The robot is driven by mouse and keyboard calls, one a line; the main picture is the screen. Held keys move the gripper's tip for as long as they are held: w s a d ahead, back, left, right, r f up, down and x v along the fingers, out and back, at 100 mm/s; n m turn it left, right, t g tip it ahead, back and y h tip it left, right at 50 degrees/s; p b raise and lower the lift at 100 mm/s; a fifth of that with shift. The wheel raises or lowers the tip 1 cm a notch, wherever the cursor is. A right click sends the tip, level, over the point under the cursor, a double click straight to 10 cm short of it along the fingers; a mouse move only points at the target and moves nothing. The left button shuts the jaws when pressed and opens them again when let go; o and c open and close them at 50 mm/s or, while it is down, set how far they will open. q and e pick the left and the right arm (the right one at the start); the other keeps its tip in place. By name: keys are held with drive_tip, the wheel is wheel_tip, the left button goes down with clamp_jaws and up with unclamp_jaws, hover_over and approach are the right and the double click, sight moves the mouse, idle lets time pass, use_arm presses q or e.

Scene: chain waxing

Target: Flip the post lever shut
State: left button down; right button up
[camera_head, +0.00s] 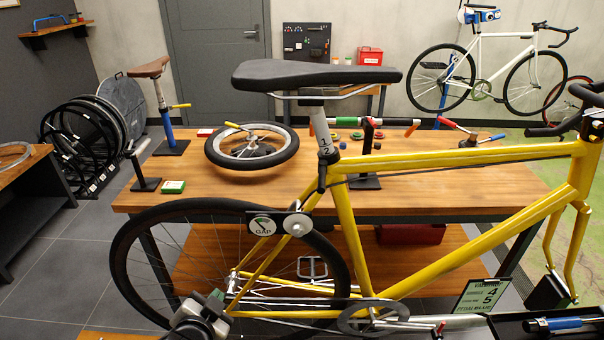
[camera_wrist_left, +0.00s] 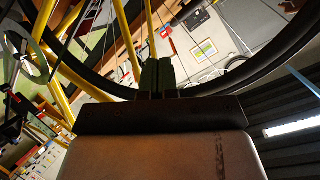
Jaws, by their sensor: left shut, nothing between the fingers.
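A blue post (camera_head: 167,124) with a brown saddle (camera_head: 149,67) on top stands on a dark base at the back left of the workbench. A yellow lever (camera_head: 181,106) sticks out from the post's top to the right, roughly level. My left gripper (camera_head: 214,299) is low in the head view, in front of the yellow bike's rear wheel (camera_head: 122,262), well apart from the lever. In the left wrist view its dark fingers (camera_wrist_left: 157,76) are together and empty, with the bike's wheel and yellow tubes beyond. My right gripper is not in view.
The yellow bike frame (camera_head: 480,160) crosses the foreground, between me and the workbench (camera_head: 350,200). A small wheel (camera_head: 252,146) with a yellow-tipped lever lies on the bench. A black-based post (camera_head: 146,184) and a green box (camera_head: 172,187) are at the bench's left end.

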sight(322, 177)
use_arm(q)
drive_tip(key=w+d+r+n+g+h, duration=0.2)
drive_tip(key=d+r+n+g+h, duration=0.15)
drive_tip(key=r+n+h, duration=0.55)
drive_tip(key=w+d+r+n+g+h, duration=0.25)
drive_tip(key=d+r+n+h, duration=0.2)
drive_tip(key=r+n, duration=0.75)
drive_tip(key=w+d+r+n+g+h, duration=0.2)
drive_tip(key=d+r+n+g+h, duration=0.25)
drive_tip(key=r+n+h, duration=0.6)
drive_tip(key=w+a+m+g+y, duration=0.1)
drive_tip(key=a+m+g+y, duration=0.3)
drive_tip(key=y, duration=0.9)
drive_tip(key=a+m, duration=0.2)
drive_tip(key=a, duration=0.1)
drive_tip(key=shift+w+a+f, duration=0.15)
drive_tip(key=shift+f, duration=0.1)
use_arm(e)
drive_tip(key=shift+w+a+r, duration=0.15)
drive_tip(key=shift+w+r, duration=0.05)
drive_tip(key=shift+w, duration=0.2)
use_arm(q)
drive_tip(key=shift+m, duration=0.25)
